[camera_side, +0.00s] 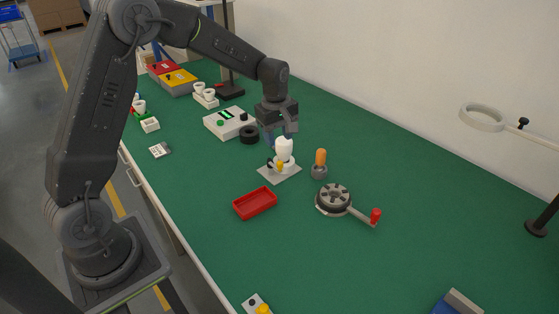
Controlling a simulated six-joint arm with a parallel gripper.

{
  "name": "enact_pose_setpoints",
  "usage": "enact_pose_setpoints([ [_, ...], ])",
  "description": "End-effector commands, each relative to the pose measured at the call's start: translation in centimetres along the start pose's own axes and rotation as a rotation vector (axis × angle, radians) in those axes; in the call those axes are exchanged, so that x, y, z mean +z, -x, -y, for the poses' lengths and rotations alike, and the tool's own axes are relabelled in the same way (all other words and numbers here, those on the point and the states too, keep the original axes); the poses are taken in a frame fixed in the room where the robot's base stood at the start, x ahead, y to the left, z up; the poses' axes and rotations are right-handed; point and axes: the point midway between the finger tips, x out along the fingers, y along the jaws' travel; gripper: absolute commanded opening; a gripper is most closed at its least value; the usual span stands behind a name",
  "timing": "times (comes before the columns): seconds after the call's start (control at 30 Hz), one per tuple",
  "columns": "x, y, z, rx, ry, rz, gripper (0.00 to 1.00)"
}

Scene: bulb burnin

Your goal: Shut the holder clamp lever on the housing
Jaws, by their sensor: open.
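The white bulb-shaped housing (284,149) stands upright in a holder on a light grey base plate (291,177) near the middle of the green bench. A small yellow part (280,167), which may be the clamp lever, shows at the front of the holder with dark parts beside it. Whether the lever is up or down is too small to tell. My gripper (284,133) points down just above the top of the housing. It is open, and its fingers are close to the housing; I cannot tell whether they touch it.
An orange-handled tool (320,158) stands in a grey cup just right of the holder. A round dark fixture (333,198) with a red-knobbed crank (375,216) lies further right. A red tray (255,203) is in front. A white control box (230,122) and black ring (249,135) are behind left.

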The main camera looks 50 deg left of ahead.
Motion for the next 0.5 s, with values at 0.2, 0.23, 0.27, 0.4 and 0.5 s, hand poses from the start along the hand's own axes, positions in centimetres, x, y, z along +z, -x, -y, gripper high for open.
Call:
enact_pose_setpoints([
  [0.2,0.1,-4.7,0.1,-0.005,-0.002,0.002,0.46],
  [0.23,0.1,-5.2,0.1,-0.004,-0.002,0.002,0.46],
  [0.27,0.1,-5.7,0.1,-0.004,-0.002,0.002,0.46],
  [0.4,0.1,-7.6,0.1,-0.002,-0.002,0.001,0.46],
  [0.5,0.1,-8.4,0.0,-0.001,-0.002,0.001,0.46],
])
